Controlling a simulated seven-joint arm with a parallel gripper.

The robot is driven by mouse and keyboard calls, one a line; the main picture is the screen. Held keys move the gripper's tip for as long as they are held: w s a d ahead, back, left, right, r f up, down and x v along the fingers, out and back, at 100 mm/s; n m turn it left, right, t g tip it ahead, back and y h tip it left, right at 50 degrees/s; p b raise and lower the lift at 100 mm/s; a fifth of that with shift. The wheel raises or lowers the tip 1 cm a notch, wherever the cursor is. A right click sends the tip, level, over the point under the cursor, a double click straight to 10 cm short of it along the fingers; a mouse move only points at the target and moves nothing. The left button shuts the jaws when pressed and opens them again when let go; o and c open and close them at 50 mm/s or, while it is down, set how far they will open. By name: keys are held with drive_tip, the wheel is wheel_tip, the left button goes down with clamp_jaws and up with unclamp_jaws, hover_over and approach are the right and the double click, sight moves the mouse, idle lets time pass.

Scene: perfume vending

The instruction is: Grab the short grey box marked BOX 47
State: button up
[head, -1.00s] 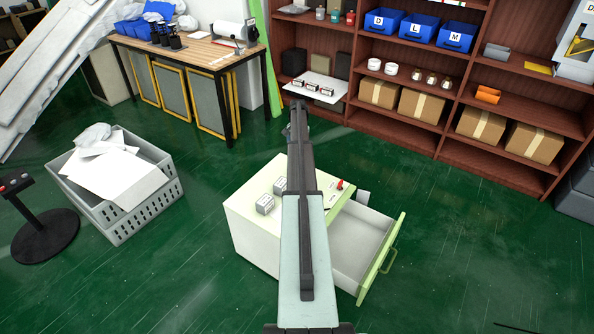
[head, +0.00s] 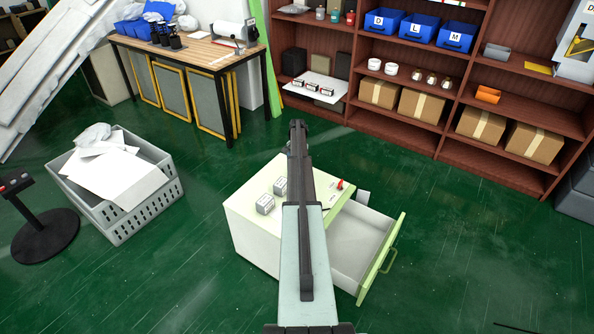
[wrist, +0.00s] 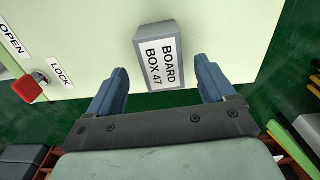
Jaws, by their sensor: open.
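The short grey box marked BOARD BOX 47 (wrist: 146,45) stands on the pale green cabinet top (wrist: 95,30) in the wrist view, label facing up. My gripper (wrist: 161,70) is open and empty, its blue fingertips apart at either side of the box's lower end in the picture. I cannot tell the height gap; no contact is clear. In the head view, two small grey boxes, one farther (head: 280,186) and one nearer (head: 265,204), sit left of my arm; their numbers are unreadable there. My gripper (head: 298,126) shows at the arm's far end.
A red key or knob (wrist: 29,88) stands beside the OPEN and LOCK labels. The cabinet's drawer (head: 360,243) is pulled out at right. A grey crate (head: 120,190) with papers is at left, and a brown shelf unit (head: 400,148) stands behind.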

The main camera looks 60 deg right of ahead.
drive_tip(key=shift+w+f, duration=0.15)
drive_tip(key=shift+f, duration=1.8)
drive_tip(key=shift+c, duration=0.5)
drive_tip(key=c, duration=1)
